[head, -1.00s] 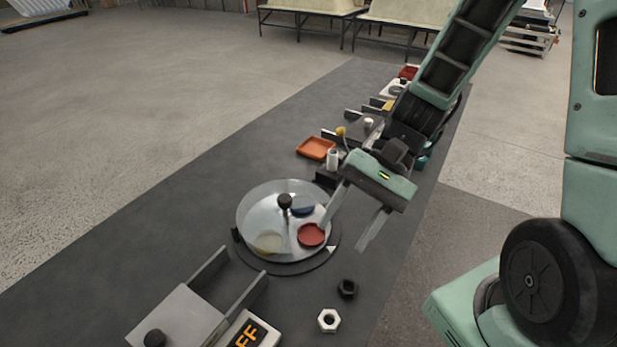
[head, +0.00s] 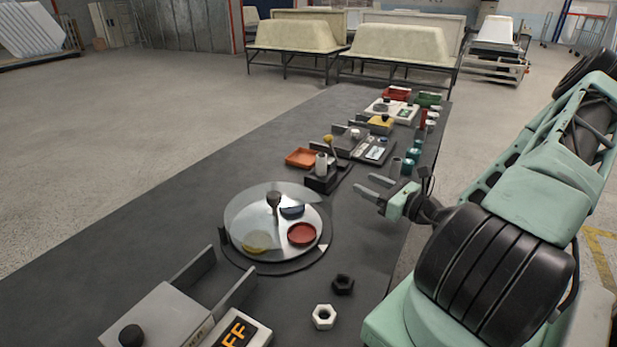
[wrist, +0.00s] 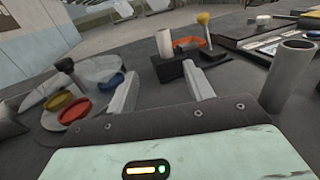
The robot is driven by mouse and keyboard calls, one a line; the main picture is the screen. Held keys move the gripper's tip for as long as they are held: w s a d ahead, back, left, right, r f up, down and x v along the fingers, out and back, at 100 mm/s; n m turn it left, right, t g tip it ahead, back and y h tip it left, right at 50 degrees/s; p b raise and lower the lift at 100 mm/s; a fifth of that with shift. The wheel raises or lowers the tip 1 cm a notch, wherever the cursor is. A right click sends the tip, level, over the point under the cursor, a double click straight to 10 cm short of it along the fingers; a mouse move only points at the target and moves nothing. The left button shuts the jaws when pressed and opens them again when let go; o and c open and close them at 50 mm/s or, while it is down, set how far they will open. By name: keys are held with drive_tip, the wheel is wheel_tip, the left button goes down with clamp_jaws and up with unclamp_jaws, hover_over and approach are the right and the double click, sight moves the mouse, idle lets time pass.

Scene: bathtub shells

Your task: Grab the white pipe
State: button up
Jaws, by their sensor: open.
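The white pipe (head: 321,164) is a short pale cylinder standing upright in a black holder (head: 325,184) beside an orange tray. In the wrist view the white pipe (wrist: 164,43) shows just beyond and between the fingertips, with the black holder (wrist: 174,68) under it. My gripper (head: 363,184) is open and empty, at the right side of the table. Its fingers point left, to the right of the holder and apart from the pipe. In the wrist view my gripper (wrist: 160,75) has a wide gap between its two fingers.
A thicker grey pipe (wrist: 288,72) stands close on the right. A yellow-tipped tool (wrist: 204,30) rises behind the holder. The orange tray (head: 301,158) lies left of it. A round clear disc (head: 262,220) with coloured dishes is nearer. The left table side is clear.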

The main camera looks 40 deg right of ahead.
sight(325, 162)
drive_tip(key=w, duration=0.8)
drive_tip(key=w+p, duration=0.1)
drive_tip(key=w, duration=0.3)
drive_tip(key=shift+a, duration=0.35)
drive_tip(key=shift+w+r+p, duration=0.1)
drive_tip(key=shift+w+p, duration=0.25)
drive_tip(key=shift+w, duration=2.3)
drive_tip(key=c, duration=1)
